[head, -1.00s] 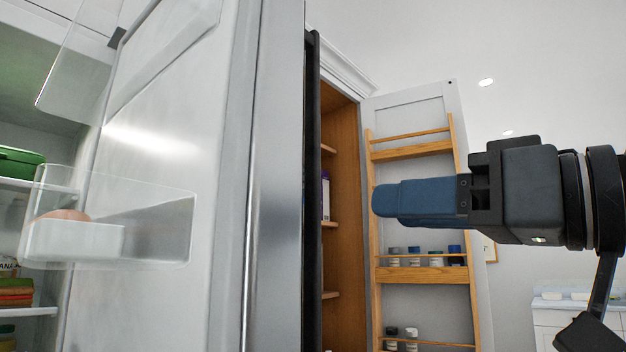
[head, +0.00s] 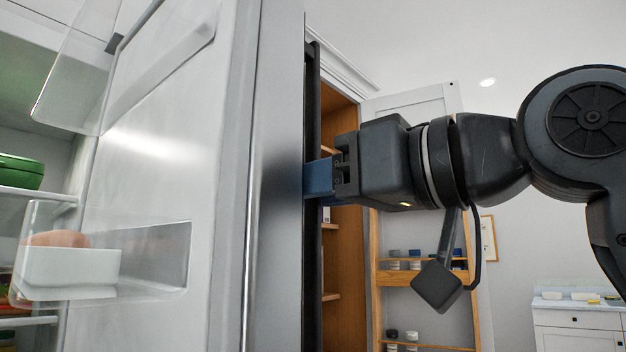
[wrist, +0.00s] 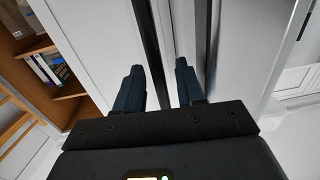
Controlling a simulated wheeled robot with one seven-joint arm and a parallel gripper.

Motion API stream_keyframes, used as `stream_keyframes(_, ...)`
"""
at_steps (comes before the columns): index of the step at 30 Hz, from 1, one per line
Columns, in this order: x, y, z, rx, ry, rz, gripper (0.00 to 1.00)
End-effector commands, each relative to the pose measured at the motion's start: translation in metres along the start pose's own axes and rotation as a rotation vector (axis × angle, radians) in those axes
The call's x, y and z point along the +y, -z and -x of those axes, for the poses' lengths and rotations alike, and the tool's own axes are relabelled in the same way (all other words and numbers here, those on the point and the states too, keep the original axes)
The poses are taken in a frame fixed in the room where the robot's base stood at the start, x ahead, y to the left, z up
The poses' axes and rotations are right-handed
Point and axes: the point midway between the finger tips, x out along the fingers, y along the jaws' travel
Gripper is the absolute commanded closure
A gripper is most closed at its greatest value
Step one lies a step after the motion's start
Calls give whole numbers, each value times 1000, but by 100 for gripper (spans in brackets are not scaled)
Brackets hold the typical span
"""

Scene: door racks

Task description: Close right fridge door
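The right fridge door (head: 165,165) stands open and fills the left of the head view, its inner side toward me. Its bright front edge (head: 276,190) runs upright near the middle. My gripper (head: 318,178) is just right of that edge, blue fingers pointing left, their tips hidden behind the door. In the wrist view my gripper (wrist: 160,82) has its two fingers apart with nothing held between them. Pale panels and dark upright strips (wrist: 148,45) lie ahead of them. I cannot tell whether the fingers touch the door.
The fridge interior (head: 30,145) shows at far left. A clear door bin (head: 150,260) with an egg juts from the door. Behind my arm stand an open wooden pantry (head: 345,250) and its door with a rack (head: 420,278). A white cabinet (head: 575,325) is at lower right.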

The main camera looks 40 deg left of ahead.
Motion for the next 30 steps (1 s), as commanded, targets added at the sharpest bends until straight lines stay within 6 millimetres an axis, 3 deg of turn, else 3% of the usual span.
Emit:
stream_keyframes(8,0,0,-2,0,0,0,62)
stream_keyframes(20,0,0,-2,0,0,0,100)
stream_keyframes(30,0,0,-1,0,-1,0,100)
